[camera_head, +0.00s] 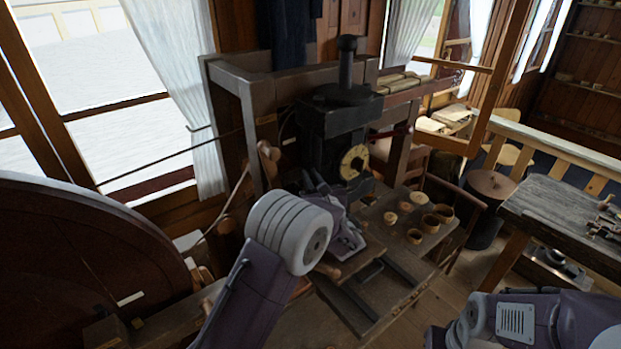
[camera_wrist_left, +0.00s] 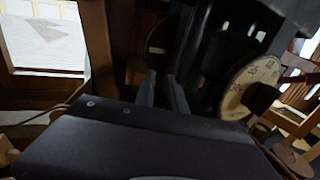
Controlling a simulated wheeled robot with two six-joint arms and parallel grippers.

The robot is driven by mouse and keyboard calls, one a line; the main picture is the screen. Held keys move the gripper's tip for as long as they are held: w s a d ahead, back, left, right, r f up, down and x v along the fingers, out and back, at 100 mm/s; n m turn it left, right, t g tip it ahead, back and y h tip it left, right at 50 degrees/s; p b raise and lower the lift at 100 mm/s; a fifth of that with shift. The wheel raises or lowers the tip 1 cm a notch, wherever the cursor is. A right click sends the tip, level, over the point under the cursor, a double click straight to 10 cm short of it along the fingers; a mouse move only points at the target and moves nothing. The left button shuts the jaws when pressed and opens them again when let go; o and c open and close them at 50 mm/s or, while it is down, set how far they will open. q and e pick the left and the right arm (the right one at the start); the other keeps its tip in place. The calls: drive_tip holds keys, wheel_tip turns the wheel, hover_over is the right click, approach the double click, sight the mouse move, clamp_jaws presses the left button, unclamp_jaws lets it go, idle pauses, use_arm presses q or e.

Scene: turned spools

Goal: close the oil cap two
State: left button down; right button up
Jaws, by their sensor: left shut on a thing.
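My left gripper (camera_head: 312,183) reaches in front of the dark lathe headstock (camera_head: 330,122), left of its pale numbered dial (camera_head: 354,161). In the left wrist view the two fingers (camera_wrist_left: 161,92) stand close together, with the dial (camera_wrist_left: 249,87) to their right. The gripper is shut on a small part at the machine, which I take for the oil cap; the wrist housing and fingers hide it, so its lid position cannot be told. My right arm shows at the bottom right of the head view, but its gripper is outside the picture.
A large dark wheel (camera_head: 75,265) fills the left side. Several small turned cups (camera_head: 430,223) stand on the bench right of my left arm. A wooden frame (camera_head: 228,82) surrounds the headstock. A grey-topped workbench (camera_head: 565,215) stands at the right.

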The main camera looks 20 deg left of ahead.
use_arm(q)
drive_tip(key=shift+n+g+y, duration=0.4)
drive_tip(key=shift+n+y, duration=0.1)
drive_tip(key=shift+y, duration=0.1)
drive_tip(key=shift+r, duration=0.1)
drive_tip(key=c, duration=1.4)
unclamp_jaws()
